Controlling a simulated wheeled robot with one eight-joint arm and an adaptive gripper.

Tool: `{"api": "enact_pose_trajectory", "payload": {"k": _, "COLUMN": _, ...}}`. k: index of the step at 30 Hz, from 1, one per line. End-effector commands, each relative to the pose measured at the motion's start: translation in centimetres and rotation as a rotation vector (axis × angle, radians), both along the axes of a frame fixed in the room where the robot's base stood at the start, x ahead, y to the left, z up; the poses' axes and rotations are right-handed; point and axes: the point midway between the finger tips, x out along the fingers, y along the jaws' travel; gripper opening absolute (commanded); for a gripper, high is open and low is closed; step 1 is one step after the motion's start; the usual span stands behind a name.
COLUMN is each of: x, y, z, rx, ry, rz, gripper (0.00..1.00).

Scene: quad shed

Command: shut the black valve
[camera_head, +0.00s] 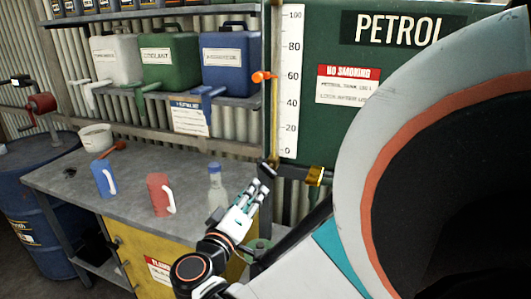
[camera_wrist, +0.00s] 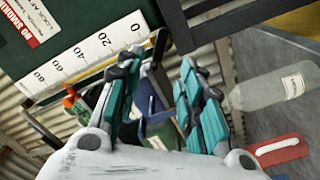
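A brass fitting (camera_head: 315,176) with a dark bar beside it sits under the green petrol tank (camera_head: 300,150). I cannot tell for sure whether this dark part is the black valve. My gripper (camera_head: 259,190) is below and left of the fitting, in front of the workbench's right end, apart from it. In the wrist view my gripper (camera_wrist: 157,88) shows its teal-padded fingers spread, with nothing held between them. A dark part near the gauge's zero end shows in the wrist view, partly behind the left finger.
The workbench (camera_head: 60,178) holds a clear bottle (camera_head: 216,186), a red mug (camera_head: 158,194), a blue mug (camera_head: 102,178) and a pale pot (camera_head: 96,137). White, green and blue canisters (camera_head: 231,65) stand on the shelf above. A blue drum (camera_head: 40,215) stands at left.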

Motion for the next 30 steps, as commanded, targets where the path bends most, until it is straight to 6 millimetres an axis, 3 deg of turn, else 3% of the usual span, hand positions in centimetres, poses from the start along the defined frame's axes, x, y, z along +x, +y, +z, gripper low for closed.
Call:
{"api": "enact_pose_trajectory", "payload": {"k": 18, "x": 10.3, "y": -3.8, "z": -0.2, "rx": 0.000, "ry": 0.002, "rz": -0.002, "gripper": 0.35}}
{"api": "enact_pose_trajectory", "payload": {"k": 30, "x": 11.8, "y": -4.3, "z": 0.0, "rx": 0.001, "ry": 0.003, "rz": 0.000, "gripper": 0.35}}
